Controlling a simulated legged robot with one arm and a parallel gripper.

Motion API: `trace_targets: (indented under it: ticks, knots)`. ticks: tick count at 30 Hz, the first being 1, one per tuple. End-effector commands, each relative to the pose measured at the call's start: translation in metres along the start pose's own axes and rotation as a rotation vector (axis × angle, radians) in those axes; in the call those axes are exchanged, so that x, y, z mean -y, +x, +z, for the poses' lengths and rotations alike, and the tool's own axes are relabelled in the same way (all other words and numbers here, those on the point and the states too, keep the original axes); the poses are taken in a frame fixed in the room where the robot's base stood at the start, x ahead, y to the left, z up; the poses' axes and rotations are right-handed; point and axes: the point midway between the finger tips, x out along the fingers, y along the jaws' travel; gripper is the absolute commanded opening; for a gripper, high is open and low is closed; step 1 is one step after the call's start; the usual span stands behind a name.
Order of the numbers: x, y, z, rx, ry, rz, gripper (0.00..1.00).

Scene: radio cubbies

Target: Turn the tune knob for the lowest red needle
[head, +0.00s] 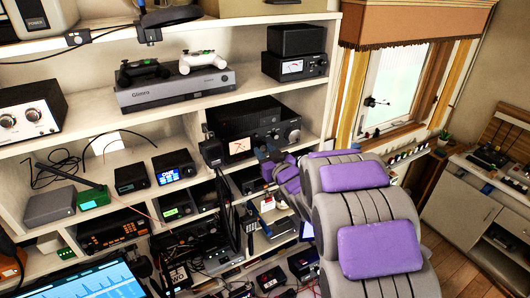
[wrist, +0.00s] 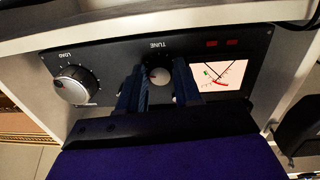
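In the wrist view, which is upside down, a black tuner panel shows the TUNE knob (wrist: 159,76) in the middle. My gripper (wrist: 160,77) has its two dark blue fingers apart, one on each side of this knob; I cannot tell whether they touch it. The lit meter (wrist: 219,75) beside it shows crossing thin needles with red and green marks; their exact reading is too small to tell. In the head view the black tuner (head: 250,120) sits in a middle cubby, with my gripper (head: 266,154) at its front and my arm hiding part of it.
A larger silver LOAD knob (wrist: 75,84) is on the same panel. A shelf board (wrist: 150,26) runs close along the panel. In the head view, a black meter box (head: 295,67) stands on the shelf above, and small radios crowd the cubbies below and left.

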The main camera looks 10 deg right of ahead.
Motion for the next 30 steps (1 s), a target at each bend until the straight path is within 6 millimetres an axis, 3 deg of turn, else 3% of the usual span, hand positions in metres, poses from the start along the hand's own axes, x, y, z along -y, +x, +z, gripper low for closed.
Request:
trace_targets:
  ticks: [6,17,30]
  knots:
    - [0.000,0.000,-0.001,-0.002,-0.001,0.000,0.55]
    - [-0.001,-0.005,-0.001,-0.003,-0.002,0.001,0.56]
    - [-0.001,-0.075,0.001,-0.001,-0.001,0.004,0.56]
